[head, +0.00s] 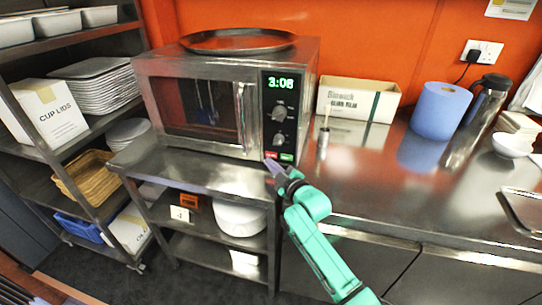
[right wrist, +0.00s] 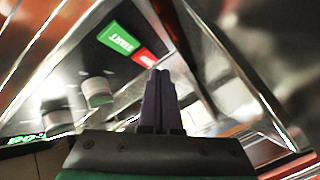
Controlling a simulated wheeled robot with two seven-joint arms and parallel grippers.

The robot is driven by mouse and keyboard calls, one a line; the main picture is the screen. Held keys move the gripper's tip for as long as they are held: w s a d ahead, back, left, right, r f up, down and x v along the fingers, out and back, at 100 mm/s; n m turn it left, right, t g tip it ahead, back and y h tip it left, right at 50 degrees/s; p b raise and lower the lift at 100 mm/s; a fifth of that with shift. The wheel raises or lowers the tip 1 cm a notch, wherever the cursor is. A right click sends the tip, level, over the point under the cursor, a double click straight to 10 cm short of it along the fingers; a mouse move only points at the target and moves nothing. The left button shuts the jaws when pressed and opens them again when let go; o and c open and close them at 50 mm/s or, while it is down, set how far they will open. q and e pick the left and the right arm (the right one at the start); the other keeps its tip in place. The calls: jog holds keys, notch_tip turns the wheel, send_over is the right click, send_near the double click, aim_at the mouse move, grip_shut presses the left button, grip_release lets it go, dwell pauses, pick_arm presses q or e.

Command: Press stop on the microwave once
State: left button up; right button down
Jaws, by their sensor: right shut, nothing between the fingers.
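The steel microwave (head: 195,108) stands on a steel shelf unit, door closed, with a green lit display (head: 279,83) reading about 3:08. Low on its control panel are a red stop button (head: 271,155) and a green start button (head: 286,157). In the right wrist view, the green button (right wrist: 118,40) reads START and the red button (right wrist: 146,58) lies beside it. My right gripper (head: 270,164) is shut and empty, its tips just below the red button. In the right wrist view, the fingertips (right wrist: 160,74) are close to the red button; contact cannot be told. My left gripper is out of view.
A round dark tray (head: 238,41) lies on the microwave. Right of it on the counter are a carton (head: 358,99), a small cup with a stick (head: 324,138), a blue paper roll (head: 440,110) and a flask (head: 478,105). The counter front (head: 390,185) is clear.

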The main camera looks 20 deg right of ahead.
jog(key=shift+w, duration=0.1)
dwell(0.4)
jog(key=shift+w+d, duration=0.25)
jog(key=shift+w, duration=0.05)
jog(key=shift+w+d+b, duration=0.2)
jog(key=shift+w+b, duration=0.1)
jog(key=shift+b, duration=0.1)
dwell(0.5)
jog(key=shift+s+a+p, duration=0.35)
jog(key=shift+s+p, duration=0.2)
jog(key=shift+p, duration=0.1)
jog(key=shift+s, duration=0.15)
